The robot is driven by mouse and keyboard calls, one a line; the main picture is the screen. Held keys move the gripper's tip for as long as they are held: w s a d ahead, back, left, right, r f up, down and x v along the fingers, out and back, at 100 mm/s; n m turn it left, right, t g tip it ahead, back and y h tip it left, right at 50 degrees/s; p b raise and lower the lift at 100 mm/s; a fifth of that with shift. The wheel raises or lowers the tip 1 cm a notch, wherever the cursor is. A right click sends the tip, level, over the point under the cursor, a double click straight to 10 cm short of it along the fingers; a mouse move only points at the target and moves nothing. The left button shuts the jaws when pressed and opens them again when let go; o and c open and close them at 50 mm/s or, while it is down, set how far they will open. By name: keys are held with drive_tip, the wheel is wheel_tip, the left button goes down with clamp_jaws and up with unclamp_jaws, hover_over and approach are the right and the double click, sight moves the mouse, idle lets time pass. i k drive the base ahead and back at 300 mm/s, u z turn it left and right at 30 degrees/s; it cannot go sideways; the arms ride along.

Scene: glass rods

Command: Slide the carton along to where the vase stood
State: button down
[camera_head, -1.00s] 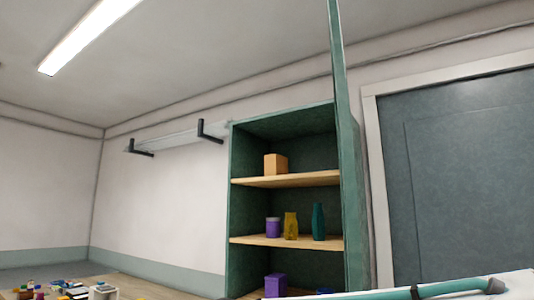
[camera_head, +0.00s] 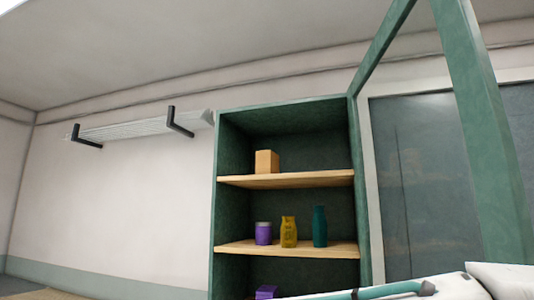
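A tan box-shaped carton (camera_head: 267,162) stands upright on the upper wooden shelf (camera_head: 290,180) of the green cabinet, left of the middle. The shelf to its right is bare. No vase shows on that shelf. A purple box (camera_head: 266,292) stands lower in the cabinet, partly cut off by the bottom of the view. My gripper is not in view; only a white and teal part of my arm shows at the lower right.
A purple jar (camera_head: 263,233), a yellow bottle (camera_head: 289,232) and a teal bottle (camera_head: 320,227) stand on the middle shelf (camera_head: 285,250). The cabinet's green-framed glass door (camera_head: 483,130) stands open to the right. A wall rack (camera_head: 140,127) hangs at the left.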

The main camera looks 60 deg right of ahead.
sight(268, 162)
drive_tip(key=z, duration=0.6)
drive_tip(key=i, duration=0.85)
drive_tip(key=z, duration=0.8)
